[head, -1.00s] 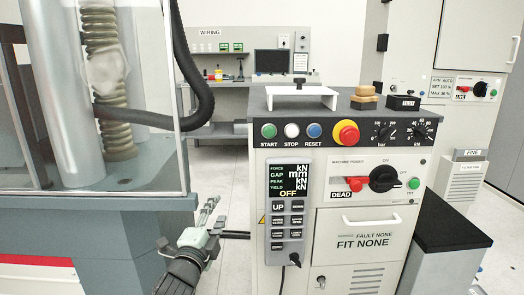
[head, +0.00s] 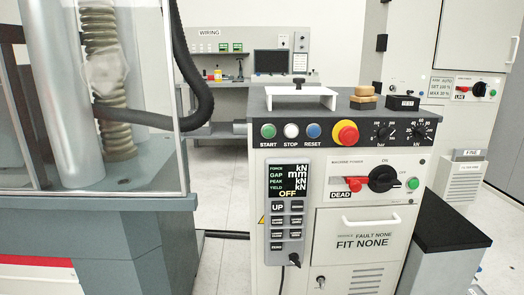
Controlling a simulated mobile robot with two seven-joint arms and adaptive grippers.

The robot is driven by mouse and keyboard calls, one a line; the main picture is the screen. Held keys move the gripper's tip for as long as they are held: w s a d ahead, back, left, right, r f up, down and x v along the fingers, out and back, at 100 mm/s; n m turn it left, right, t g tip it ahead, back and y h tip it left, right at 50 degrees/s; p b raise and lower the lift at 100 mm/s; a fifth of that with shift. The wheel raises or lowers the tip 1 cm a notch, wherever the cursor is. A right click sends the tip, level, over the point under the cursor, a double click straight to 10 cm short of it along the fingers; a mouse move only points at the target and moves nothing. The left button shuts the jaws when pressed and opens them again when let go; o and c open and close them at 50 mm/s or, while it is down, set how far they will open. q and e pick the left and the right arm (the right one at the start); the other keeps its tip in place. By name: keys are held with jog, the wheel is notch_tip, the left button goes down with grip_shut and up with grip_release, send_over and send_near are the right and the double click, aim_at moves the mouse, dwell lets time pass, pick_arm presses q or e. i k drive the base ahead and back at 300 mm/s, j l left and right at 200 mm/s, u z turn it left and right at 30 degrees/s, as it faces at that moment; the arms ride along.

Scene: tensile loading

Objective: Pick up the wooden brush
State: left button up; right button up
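The wooden brush (head: 363,102) appears as a small tan wooden block with a raised rounded top. It sits on the dark top surface of the control console (head: 453,92), toward the right of the white bracket-like stand. Its bristles cannot be made out. Nothing is touching it from above. Neither my left nor my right gripper is in view.
A white raised stand (head: 300,99) is left of the brush, and a small black box (head: 403,103) is close on its right. The console's front carries buttons and a red emergency knob (head: 345,133). A glass-guarded machine (head: 95,210) stands at left.

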aim_at(364, 99)
jog(key=i+l, duration=0.15)
jog(key=l, duration=0.25)
jog(key=i+l+u, duration=0.1)
jog(key=l, duration=0.25)
jog(key=i+l+u, duration=0.1)
jog(key=l, duration=0.3)
jog(key=i+l, duration=0.1)
jog(key=l, duration=0.3)
